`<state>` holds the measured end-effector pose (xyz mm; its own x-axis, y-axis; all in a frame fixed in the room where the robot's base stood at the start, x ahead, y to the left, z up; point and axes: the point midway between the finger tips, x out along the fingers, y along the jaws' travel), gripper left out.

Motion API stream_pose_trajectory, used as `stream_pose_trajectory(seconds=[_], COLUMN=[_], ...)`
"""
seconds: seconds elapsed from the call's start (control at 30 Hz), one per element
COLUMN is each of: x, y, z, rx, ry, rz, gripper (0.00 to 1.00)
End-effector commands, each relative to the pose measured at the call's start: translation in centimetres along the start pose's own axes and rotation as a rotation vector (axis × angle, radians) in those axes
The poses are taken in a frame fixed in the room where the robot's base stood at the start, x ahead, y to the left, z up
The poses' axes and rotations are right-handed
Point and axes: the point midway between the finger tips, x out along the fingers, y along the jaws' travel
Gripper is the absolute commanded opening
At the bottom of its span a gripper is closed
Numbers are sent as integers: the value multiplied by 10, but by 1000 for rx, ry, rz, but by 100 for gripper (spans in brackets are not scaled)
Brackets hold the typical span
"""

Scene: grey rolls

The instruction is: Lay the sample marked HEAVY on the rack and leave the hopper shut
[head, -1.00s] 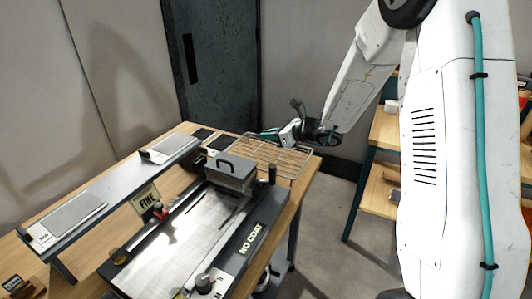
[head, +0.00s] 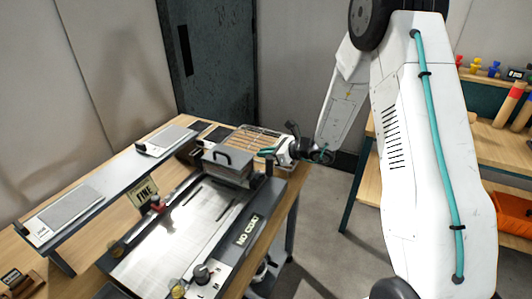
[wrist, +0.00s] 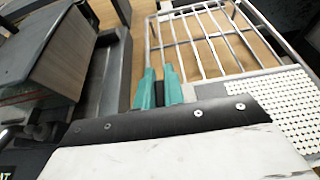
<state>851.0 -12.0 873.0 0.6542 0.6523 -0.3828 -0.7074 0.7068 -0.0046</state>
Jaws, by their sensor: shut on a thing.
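The wire rack (head: 262,134) is at the far right end of the bench, and its bars show in the wrist view (wrist: 205,45). My gripper (head: 268,154) is at the rack's near right side, beside the hopper. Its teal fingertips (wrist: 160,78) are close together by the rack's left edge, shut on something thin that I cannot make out. The hopper (head: 229,165) is a grey box with a dark handle on top, and it stands left of the fingers in the wrist view (wrist: 55,55). I can read no HEAVY mark.
A pale dotted surface (wrist: 280,103) lies by the rack's lower edge. Grey plates with white ends lie on the raised shelf, one at the far end (head: 168,140) and one nearer (head: 70,204). A NO COAT label (head: 248,230) and a FINE sign (head: 146,191) show.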

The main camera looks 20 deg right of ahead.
Motion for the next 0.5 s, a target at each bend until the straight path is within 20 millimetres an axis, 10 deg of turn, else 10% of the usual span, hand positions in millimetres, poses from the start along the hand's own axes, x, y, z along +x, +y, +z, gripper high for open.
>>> stream_pose_trajectory(seconds=[0.2, 0.3, 0.5], x=[1, 1, 1], y=[0, 0, 0], z=[-3, -2, -2], rx=[0, -1, 0], ry=[0, 0, 0], rz=[0, 0, 0], gripper=[0, 32, 32])
